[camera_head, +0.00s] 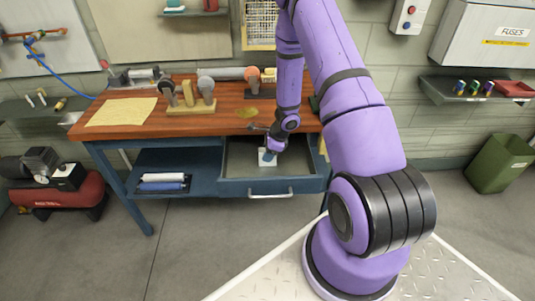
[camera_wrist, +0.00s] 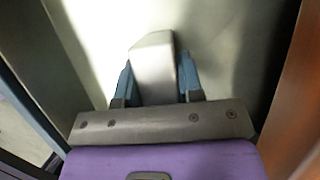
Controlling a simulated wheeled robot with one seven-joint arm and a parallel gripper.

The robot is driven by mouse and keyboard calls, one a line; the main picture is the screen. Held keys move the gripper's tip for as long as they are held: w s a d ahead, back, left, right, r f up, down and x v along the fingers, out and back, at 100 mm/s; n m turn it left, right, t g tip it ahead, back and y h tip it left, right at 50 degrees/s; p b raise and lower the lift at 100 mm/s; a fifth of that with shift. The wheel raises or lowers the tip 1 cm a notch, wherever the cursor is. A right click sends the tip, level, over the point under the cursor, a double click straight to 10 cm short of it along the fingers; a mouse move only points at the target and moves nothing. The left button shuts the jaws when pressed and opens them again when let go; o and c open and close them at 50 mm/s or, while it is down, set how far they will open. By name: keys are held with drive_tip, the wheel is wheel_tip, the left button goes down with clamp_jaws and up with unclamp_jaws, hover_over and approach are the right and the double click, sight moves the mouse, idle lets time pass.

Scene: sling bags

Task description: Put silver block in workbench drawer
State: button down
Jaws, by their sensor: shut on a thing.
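The block is too small and covered there to make out clearly. The wrist view shows the drawer floor (camera_wrist: 225,60) behind the block. I cannot tell whether the block touches that floor.
The wooden workbench top (camera_head: 225,122) lies above and behind the drawer, with a paper sheet (camera_head: 122,111) and several tools. A blue lower shelf (camera_head: 172,160) holds rolls at left. A red compressor (camera_head: 58,190) stands left, a green bin (camera_head: 497,162) right.

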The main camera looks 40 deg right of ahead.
drive_tip(key=shift+f, duration=0.1)
drive_tip(key=c, duration=0.8)
unclamp_jaws()
drive_tip(key=v, duration=1.2)
drive_tip(key=s+a+r+n, duration=0.2)
drive_tip(key=a+r+n, duration=0.25)
drive_tip(key=r, duration=0.45)
drive_tip(key=s+a+r+n, duration=0.1)
drive_tip(key=a+r+n, duration=0.35)
drive_tip(key=r, duration=0.45)
drive_tip(key=s+a+r+n, duration=0.2)
drive_tip(key=a+r+n, duration=0.25)
drive_tip(key=r, duration=0.45)
drive_tip(key=s+a+r+n+t+h, duration=0.1)
drive_tip(key=s+r+n, duration=0.2)
drive_tip(key=s, duration=0.3)
drive_tip(key=s+a+r+n+t+h, duration=0.1)
drive_tip(key=s+a+r+n, duration=0.1)
drive_tip(key=s+r+n, duration=0.2)
drive_tip(key=s+a+r+n+h, duration=0.1)
drive_tip(key=s+r+n, duration=0.3)
drive_tip(key=s, duration=0.6)
drive_tip(key=shift+s+a+r+t+h, duration=0.1)
drive_tip(key=shift+a+r+t+h, duration=0.25)
drive_tip(key=shift+a+r, duration=0.35)
